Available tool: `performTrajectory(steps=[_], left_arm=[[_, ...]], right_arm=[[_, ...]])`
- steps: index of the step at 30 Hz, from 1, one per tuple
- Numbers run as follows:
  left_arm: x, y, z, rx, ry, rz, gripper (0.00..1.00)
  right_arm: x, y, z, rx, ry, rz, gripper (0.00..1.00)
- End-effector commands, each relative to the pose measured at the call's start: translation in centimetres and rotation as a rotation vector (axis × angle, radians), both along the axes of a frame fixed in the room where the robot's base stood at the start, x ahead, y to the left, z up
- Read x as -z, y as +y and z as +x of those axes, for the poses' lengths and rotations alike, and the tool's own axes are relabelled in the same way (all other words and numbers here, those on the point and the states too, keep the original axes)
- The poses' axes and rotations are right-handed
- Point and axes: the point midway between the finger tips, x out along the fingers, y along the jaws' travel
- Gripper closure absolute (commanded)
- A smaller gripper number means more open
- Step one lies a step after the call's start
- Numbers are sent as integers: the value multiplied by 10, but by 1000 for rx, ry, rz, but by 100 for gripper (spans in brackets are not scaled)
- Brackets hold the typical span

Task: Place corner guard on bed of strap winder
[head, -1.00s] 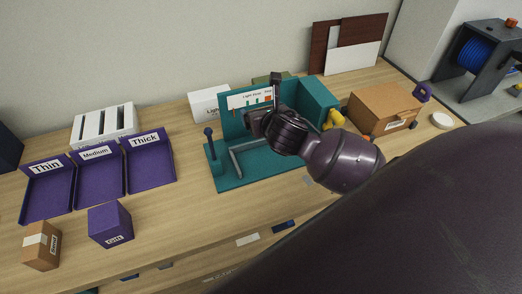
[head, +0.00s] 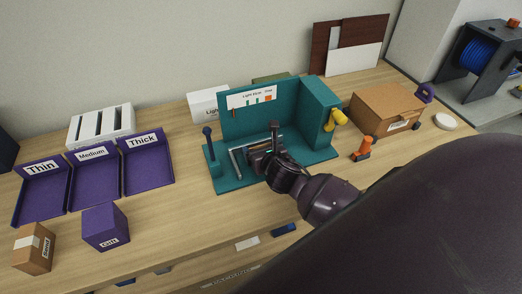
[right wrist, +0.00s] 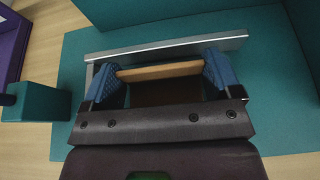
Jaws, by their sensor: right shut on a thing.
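The teal strap winder (head: 240,122) stands in the middle of the bench. Its flat bed (head: 228,184) has a metal L-shaped rail (head: 235,165) on it. My left gripper is not in view.
A teal post with a dark knob (head: 208,143) stands at the bed's left. A yellow part (head: 336,118) sticks out on the right, near an orange-handled tool (head: 362,148) and a cardboard box (head: 387,104). Purple trays (head: 95,178) stand at left.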

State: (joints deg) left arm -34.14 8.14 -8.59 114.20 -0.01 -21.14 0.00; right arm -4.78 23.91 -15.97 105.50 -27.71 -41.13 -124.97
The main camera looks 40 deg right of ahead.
Motion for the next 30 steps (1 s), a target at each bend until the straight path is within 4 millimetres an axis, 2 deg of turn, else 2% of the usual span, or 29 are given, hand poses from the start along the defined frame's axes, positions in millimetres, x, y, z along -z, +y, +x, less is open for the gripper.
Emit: performTrajectory(steps=[12, 13, 15, 24, 30], left_arm=[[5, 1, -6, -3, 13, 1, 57], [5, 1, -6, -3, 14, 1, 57], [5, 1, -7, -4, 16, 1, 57], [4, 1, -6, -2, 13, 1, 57], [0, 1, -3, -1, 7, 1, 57]], right_arm=[[4, -1, 0, 1, 0, -1, 38], [4, 0, 0, 1, -1, -2, 11], [4, 0, 0, 1, -1, -2, 1], [1, 0, 0, 0, -1, 0, 0], [-8, 4, -21, -1, -1, -2, 0]])
